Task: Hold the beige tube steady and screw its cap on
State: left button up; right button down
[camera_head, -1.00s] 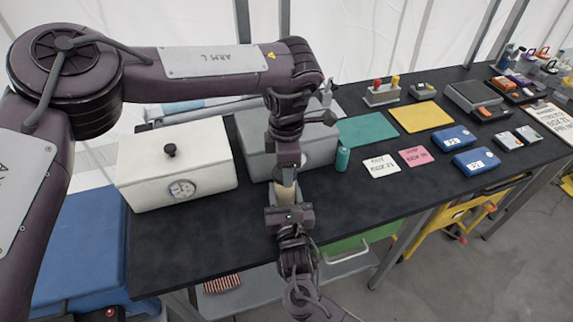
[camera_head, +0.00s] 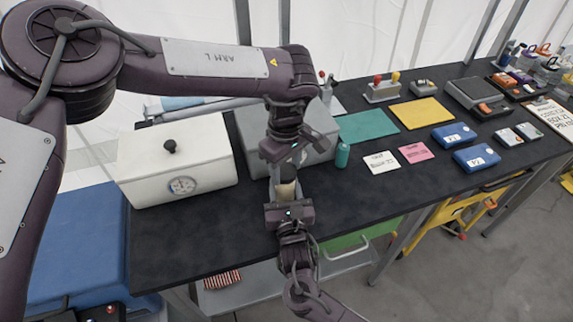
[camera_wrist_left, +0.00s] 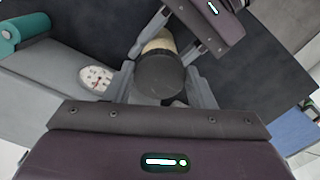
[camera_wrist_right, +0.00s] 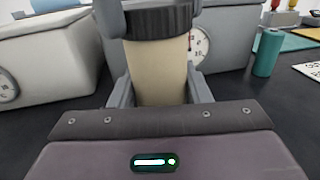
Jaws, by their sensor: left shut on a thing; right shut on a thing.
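The beige tube (camera_head: 285,190) stands upright above the front part of the black table, and it fills the middle of the right wrist view (camera_wrist_right: 158,75). My right gripper (camera_wrist_right: 160,92) is shut on the tube's body from the front. The dark ribbed cap (camera_wrist_right: 158,22) sits on top of the tube; it shows from above in the left wrist view (camera_wrist_left: 160,76). My left gripper (camera_wrist_left: 163,82) is shut on the cap, one finger on each side. The thread under the cap is hidden, so I cannot tell how tight it is.
A white lidded box (camera_head: 175,165) with a dial stands at the left, and a grey box (camera_head: 245,130) is close behind the grippers. A small teal cylinder (camera_head: 342,156) stands just right of them. The black table (camera_head: 225,245) is clear in front.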

pick_arm(q)
jog(key=m, duration=0.6)
jog(key=shift+a, duration=0.1)
jog(key=o, duration=1)
jog(key=shift+s+r, duration=0.1)
jog(key=shift+r, duration=2.2)
jog(key=shift+c, duration=0.4)
